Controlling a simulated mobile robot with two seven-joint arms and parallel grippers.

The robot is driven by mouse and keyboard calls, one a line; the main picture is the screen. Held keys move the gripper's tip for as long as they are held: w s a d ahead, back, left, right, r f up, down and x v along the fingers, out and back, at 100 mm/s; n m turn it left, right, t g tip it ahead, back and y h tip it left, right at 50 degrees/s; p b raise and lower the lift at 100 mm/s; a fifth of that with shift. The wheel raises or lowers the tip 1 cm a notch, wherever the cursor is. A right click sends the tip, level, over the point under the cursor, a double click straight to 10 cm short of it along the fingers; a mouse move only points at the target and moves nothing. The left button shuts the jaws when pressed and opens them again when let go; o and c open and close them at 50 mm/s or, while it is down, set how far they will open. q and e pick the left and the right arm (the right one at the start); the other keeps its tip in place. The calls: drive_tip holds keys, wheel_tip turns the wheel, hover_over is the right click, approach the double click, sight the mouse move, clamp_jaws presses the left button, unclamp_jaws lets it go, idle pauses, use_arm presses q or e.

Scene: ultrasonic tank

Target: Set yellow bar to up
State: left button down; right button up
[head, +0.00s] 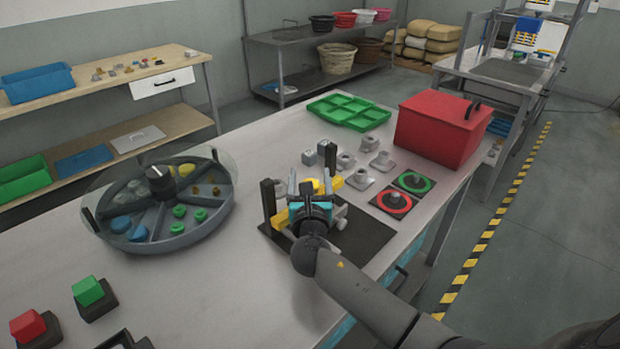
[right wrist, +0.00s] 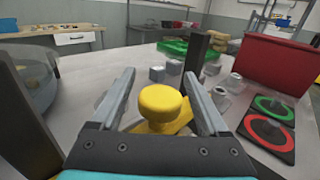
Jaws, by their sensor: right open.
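The yellow bar (head: 282,221) lies between two dark upright posts (head: 268,197) on a dark base plate (head: 366,243). In the right wrist view the bar (right wrist: 181,124) shows below a round yellow knob (right wrist: 160,103). My right gripper (head: 311,186) is over the middle of the bar and hides part of it. In the right wrist view the gripper (right wrist: 160,86) is open, with one finger on each side of the knob and gaps between. My left gripper is not in view.
Grey metal fittings (head: 360,179), red and green ring pads (head: 392,202) and a red box (head: 438,130) are close on the right. A green tray (head: 349,112) is behind. A round sectioned tank (head: 197,238) stands left. Green (head: 88,291) and red (head: 28,327) buttons are at front left.

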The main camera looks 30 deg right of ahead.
clamp_jaws()
idle(0.6)
idle(0.8)
